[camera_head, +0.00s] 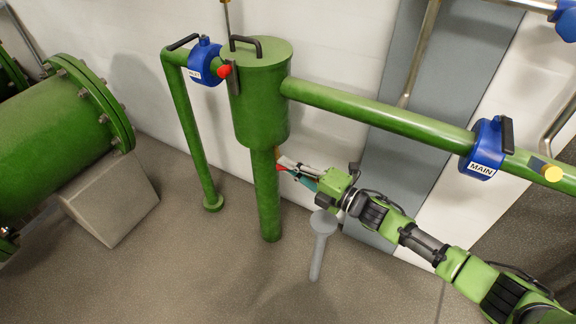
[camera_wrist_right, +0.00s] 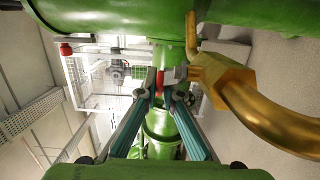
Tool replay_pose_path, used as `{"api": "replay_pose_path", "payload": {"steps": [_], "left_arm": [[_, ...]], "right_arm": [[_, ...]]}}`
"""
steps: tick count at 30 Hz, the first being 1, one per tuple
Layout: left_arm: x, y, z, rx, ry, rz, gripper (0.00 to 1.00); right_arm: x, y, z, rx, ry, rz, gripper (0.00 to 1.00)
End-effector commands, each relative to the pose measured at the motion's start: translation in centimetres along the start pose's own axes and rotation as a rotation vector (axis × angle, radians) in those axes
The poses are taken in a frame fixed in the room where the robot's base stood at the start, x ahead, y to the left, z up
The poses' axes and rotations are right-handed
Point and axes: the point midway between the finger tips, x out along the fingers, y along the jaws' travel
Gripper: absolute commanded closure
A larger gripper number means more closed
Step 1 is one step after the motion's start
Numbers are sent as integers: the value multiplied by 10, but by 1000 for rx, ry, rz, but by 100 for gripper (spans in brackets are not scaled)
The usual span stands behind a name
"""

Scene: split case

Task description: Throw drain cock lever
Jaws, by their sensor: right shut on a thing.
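My right gripper (camera_head: 288,166) reaches in from the lower right, just beside the green vertical pipe (camera_head: 264,195) under the green tank (camera_head: 258,100). It is shut on the small red drain cock lever (camera_head: 282,169), mostly hidden by the fingers. In the right wrist view the two fingertips (camera_wrist_right: 160,92) close around the red lever (camera_wrist_right: 158,80). A brass cock spout (camera_wrist_right: 265,110) curves along the right of that view, close to the fingers. My left gripper is not in view.
A grey funnel-topped drain pipe (camera_head: 319,245) stands on the floor below my right gripper. A blue valve marked MAIN (camera_head: 484,150) sits on the green horizontal pipe (camera_head: 380,118). Another blue valve (camera_head: 206,62) is at upper left. A large green flanged vessel (camera_head: 60,130) lies left.

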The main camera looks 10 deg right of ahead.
Motion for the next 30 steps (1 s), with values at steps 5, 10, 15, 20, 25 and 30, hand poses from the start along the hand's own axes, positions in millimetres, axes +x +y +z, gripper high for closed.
{"api": "replay_pose_path", "payload": {"steps": [5,10,15,20,25,30], "left_arm": [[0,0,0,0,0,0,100],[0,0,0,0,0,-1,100],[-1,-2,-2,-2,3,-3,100],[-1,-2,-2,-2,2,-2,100],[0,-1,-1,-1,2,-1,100],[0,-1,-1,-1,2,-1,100]], "right_arm": [[-1,-2,0,0,-1,-4,86],[0,-1,0,0,-1,-2,86],[-4,-1,0,-1,-2,-2,86],[-26,-2,0,-1,-2,-5,86],[-64,-3,0,1,-3,-6,86],[-97,-3,0,1,-2,-6,86]]}}
